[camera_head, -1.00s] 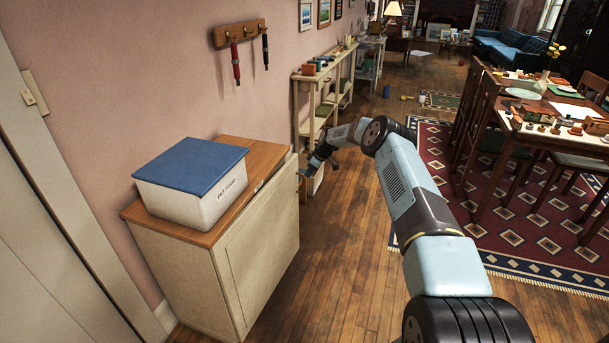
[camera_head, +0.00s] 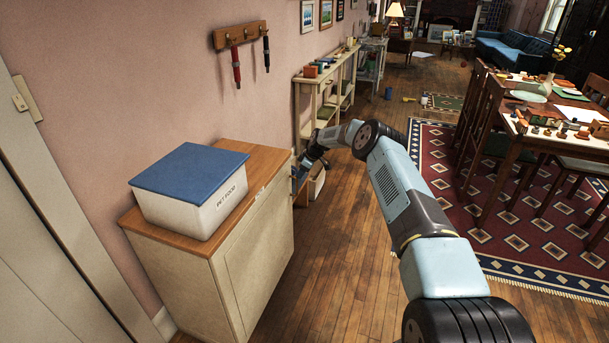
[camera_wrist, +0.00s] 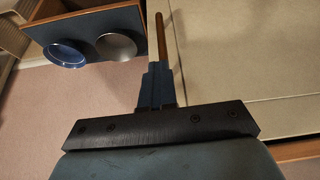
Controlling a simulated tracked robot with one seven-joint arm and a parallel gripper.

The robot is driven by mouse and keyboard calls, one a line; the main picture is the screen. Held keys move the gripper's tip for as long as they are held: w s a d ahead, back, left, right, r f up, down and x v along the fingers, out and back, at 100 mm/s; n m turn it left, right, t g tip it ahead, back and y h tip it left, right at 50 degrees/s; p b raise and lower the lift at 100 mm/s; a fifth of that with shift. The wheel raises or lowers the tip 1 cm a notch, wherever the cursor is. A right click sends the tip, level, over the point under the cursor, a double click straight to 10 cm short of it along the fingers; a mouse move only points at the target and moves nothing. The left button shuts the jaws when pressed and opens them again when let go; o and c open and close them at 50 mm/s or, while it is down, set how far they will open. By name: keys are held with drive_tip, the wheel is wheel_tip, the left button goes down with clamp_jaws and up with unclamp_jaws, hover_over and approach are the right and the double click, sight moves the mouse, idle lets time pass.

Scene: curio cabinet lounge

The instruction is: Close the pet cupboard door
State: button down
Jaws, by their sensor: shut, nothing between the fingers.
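The cream pet cupboard (camera_head: 185,275) has a wooden top and stands against the pink wall at the lower left of the head view. Its door (camera_head: 258,250) is on the side facing the room and looks almost flush with the body; a small remaining gap cannot be ruled out. My gripper (camera_head: 299,174) is at the cupboard's far front corner, partly hidden. In the wrist view my gripper (camera_wrist: 157,72) is shut and empty, its blue fingers beside a cream panel (camera_wrist: 240,45). I cannot tell whether they touch it.
A white pet food box (camera_head: 200,205) with a blue lid stands on the cupboard. Past the cupboard are a shelf unit (camera_head: 325,98) and, in the wrist view, a stand with two bowls (camera_wrist: 92,48). Wooden floor is clear in front. A dining table (camera_head: 560,125) stands at right.

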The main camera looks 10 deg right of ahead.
drive_tip(key=s+d+r, duration=0.3)
drive_tip(key=d+r, duration=0.5)
drive_tip(key=s+a+r+m+h, duration=0.1)
drive_tip(key=s+r, duration=0.4)
drive_tip(key=r, duration=0.6)
drive_tip(key=s+a+r+m+h, duration=0.1)
drive_tip(key=s+r, duration=0.3)
drive_tip(key=r, duration=0.7)
drive_tip(key=s+d+r+m+t+h, duration=0.1)
drive_tip(key=s+r+m+h, duration=0.15)
drive_tip(key=s+r, duration=1.45)
drive_tip(key=s+d+r+m+t, duration=0.1)
drive_tip(key=s+r+m, duration=0.1)
drive_tip(key=s, duration=0.5)
drive_tip(key=s+d+r+m, duration=0.1)
drive_tip(key=s+d+r, duration=0.15)
drive_tip(key=s, duration=0.55)
drive_tip(key=s+d+r+m+t, duration=0.1)
drive_tip(key=s+r+m, duration=0.15)
drive_tip(key=s, duration=0.45)
drive_tip(key=s+d+f+m, duration=0.1)
drive_tip(key=s+m, duration=0.1)
drive_tip(key=s, duration=0.7)
drive_tip(key=s+d+f+m, duration=0.1)
drive_tip(key=s+f, duration=0.1)
drive_tip(key=s, duration=0.8)
drive_tip(key=shift+f+m+t, duration=0.15)
drive_tip(key=shift+m+t, duration=0.15)
drive_tip(key=shift+m, duration=0.1)
